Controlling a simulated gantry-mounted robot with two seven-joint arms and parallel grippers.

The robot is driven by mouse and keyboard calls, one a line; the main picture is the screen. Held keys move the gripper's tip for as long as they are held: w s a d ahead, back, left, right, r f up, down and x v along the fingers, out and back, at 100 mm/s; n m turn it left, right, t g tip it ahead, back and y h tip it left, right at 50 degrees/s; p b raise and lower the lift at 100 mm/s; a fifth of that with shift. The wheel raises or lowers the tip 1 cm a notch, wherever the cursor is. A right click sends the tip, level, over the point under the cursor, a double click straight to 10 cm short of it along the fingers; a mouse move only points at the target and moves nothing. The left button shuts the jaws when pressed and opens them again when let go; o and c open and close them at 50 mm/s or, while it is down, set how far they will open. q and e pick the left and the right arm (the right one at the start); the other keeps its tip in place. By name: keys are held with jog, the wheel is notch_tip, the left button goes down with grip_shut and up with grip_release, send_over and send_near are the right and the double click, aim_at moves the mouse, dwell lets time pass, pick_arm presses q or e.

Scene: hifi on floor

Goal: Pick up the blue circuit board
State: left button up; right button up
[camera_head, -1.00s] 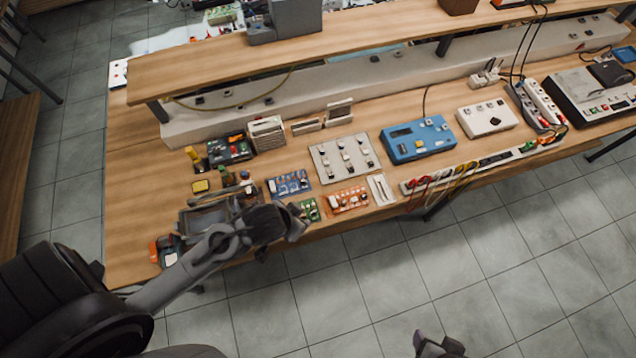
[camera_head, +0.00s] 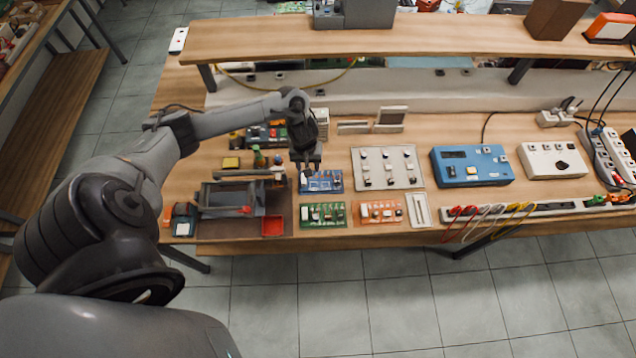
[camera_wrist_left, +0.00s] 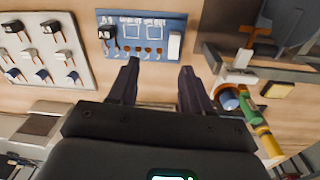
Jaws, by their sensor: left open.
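The blue circuit board (camera_head: 320,182) lies flat on the wooden workbench, between the green board in front of it and the grey switch panel to its right. My left gripper (camera_head: 307,172) hangs pointing down over the back edge of the board and hides part of it. In the left wrist view the blue board (camera_wrist_left: 143,36) lies just beyond the fingertips. There the left gripper (camera_wrist_left: 157,65) is open, with nothing between its two dark fingers. The height of the fingertips above the board is hard to tell. My right gripper is not in view.
A green board (camera_head: 323,215) and an orange board (camera_head: 378,212) lie in front. A grey switch panel (camera_head: 386,167) is on the right, with a blue box (camera_head: 472,165) beyond. A dark tool tray (camera_head: 228,200) stands on the left. A raised shelf (camera_head: 440,36) spans the back.

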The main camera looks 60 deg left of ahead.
pick_arm(q)
jog(key=a, duration=0.2)
jog(key=n+b, duration=0.1)
send_over(303, 177)
jog(key=shift+g, duration=0.3)
notch_tip(303, 177, down, 5)
jog(key=shift+w+f, duration=0.1)
jog(key=f, duration=0.2)
jog(key=f+b, duration=0.1)
jog(key=shift+d+f, duration=0.35)
jog(key=shift+f, duration=0.7)
grip_shut()
